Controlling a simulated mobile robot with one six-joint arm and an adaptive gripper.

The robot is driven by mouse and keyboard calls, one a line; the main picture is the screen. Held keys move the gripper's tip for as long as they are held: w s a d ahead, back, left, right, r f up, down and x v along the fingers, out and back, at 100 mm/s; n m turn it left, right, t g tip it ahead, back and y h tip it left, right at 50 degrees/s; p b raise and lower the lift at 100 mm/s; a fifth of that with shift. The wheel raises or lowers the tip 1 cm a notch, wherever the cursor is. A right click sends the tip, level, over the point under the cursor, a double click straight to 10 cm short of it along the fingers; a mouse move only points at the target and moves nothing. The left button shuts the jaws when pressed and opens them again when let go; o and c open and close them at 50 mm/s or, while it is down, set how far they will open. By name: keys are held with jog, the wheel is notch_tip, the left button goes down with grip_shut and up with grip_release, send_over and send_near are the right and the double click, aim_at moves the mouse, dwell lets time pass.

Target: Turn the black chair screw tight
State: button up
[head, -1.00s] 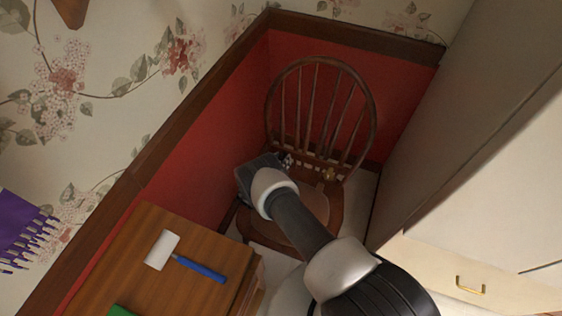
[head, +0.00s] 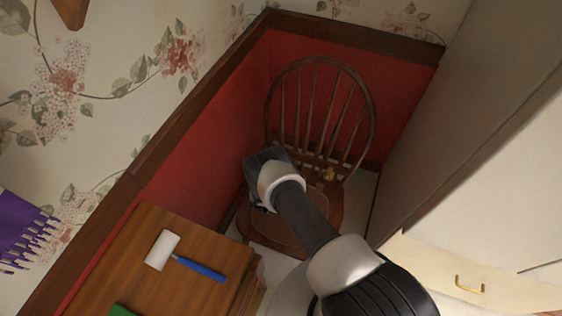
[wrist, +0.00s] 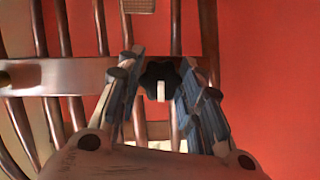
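The wooden chair (head: 323,118) stands in the red corner, with its spindle back against the wall. The black screw (wrist: 152,73) is a lobed knob in the wrist view, at the chair's wooden rail (wrist: 80,76). A small pale tab shows in front of it. My gripper (wrist: 160,66) is open, with one finger on each side of the knob. Gaps seem to show beside the knob; I cannot tell whether either finger touches it. In the head view, my wrist covers the knob and most of the gripper.
A brass-coloured knob (head: 328,174) sits at the chair's back, right of my wrist. A wooden table (head: 125,265) at the lower left holds a white-headed, blue-handled tool (head: 200,269). A pale cabinet (head: 490,190) stands close on the right. The red wall (head: 200,160) is near on the left.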

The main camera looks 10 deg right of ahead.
jog(key=o, duration=0.5)
jog(key=shift+c, duration=0.2)
jog(key=v, duration=1.2)
